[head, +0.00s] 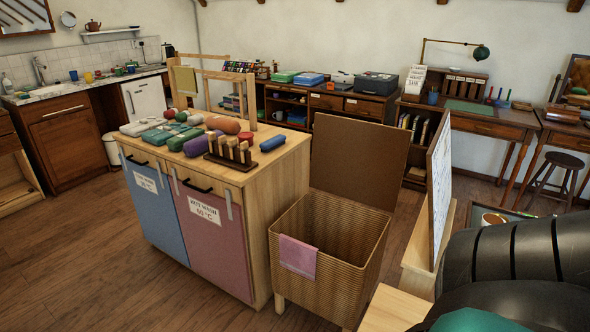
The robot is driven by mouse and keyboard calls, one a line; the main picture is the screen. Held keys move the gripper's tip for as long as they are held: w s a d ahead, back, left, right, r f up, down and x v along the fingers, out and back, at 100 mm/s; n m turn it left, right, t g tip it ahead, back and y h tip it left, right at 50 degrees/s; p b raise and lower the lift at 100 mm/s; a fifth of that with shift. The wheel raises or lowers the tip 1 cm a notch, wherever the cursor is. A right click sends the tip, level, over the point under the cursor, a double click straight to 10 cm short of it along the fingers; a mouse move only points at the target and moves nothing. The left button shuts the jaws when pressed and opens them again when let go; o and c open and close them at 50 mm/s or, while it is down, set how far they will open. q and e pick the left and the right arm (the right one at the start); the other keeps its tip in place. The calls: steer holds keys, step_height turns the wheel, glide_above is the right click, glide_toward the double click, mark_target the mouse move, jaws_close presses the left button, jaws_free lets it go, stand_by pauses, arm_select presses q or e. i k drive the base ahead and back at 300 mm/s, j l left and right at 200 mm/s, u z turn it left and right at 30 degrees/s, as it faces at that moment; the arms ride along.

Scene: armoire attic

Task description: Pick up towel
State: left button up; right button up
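A pink towel (298,256) hangs over the front rim of a woven laundry hamper (330,285), its lower part down the outside. The hamper's brown lid stands open behind it, and the inside looks empty as far as I can see. Several rolled or folded cloths in grey, green, orange, purple and blue lie on the wooden cabinet (290,155) to the left of the hamper. Neither of my grippers is in view. A black part of my own body fills the lower right corner.
The cabinet has a blue door and a pink door labelled "HOT WASH 60 °C" (205,210). A white board (440,185) stands on a wooden base right of the hamper. A stool (558,172) is at far right. Wooden floor (130,280) is clear at front left.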

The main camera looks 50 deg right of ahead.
mark_target(297, 256)
steer(key=i+z, duration=0.35)
steer(key=i, duration=1)
steer(key=i+z, duration=0.1)
steer(key=i, duration=0.6)
steer(key=i+j+z, duration=0.1)
steer(key=i, duration=0.6)
steer(key=i+z, duration=0.1)
steer(key=z, duration=0.3)
steer(key=i+z, duration=0.1)
steer(key=z, duration=0.35)
steer(key=j+z, duration=0.15)
steer(key=z, duration=1.75)
steer(key=i+j, duration=0.05)
steer(key=j, duration=0.05)
